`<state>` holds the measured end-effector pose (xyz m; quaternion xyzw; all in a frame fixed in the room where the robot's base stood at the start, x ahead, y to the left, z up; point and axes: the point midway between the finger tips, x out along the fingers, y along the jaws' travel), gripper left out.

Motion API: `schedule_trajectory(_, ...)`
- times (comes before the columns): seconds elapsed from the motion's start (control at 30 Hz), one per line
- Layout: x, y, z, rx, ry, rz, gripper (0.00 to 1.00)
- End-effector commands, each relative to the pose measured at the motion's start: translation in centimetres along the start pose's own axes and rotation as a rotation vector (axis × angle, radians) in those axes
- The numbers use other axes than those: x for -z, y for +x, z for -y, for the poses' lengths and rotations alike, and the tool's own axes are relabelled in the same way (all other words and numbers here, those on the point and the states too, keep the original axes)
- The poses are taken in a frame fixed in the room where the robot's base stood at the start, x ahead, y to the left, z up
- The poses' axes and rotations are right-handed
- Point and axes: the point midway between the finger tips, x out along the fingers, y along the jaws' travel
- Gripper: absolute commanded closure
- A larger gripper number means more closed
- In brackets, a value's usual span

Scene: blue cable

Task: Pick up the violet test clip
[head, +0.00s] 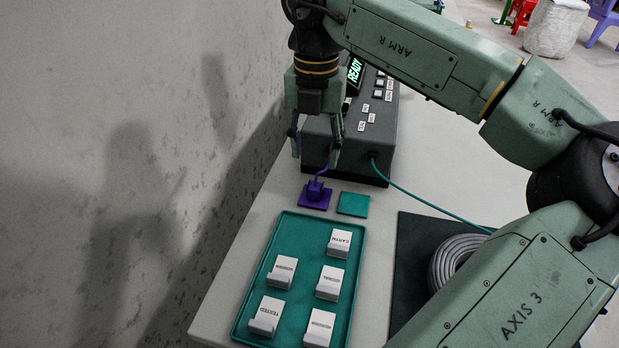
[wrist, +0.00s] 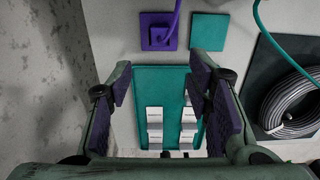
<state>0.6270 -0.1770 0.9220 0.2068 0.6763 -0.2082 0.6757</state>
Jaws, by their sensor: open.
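The violet test clip (head: 316,189) sits on a violet square pad (head: 303,200) on the bench, in front of the dark instrument box. A violet lead rises from it. In the wrist view the clip (wrist: 157,36) is near the top edge, beyond my fingertips, on its pad (wrist: 146,20). My gripper (head: 315,150) points down, open and empty, above the clip in the head view and apart from it. In the wrist view my gripper (wrist: 160,75) shows its two violet-padded fingers spread, with the tray between and below them.
An empty teal pad (head: 353,205) lies right of the clip. A teal tray (head: 248,305) holds several labelled white blocks. A teal cable (head: 425,199) runs right from the instrument box (head: 385,135). A grey cable coil (wrist: 292,103) lies on a dark mat. The wall is close on the left.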

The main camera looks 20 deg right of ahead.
Motion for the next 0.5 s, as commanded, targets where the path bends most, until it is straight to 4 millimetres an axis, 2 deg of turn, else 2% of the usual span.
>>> schedule_trajectory(0.23, 0.0, 3.7, 0.0, -0.002, -0.002, -0.003, 0.54)
schedule_trajectory(0.5, -0.1, 6.6, -0.2, -0.001, -0.004, -0.004, 0.54)
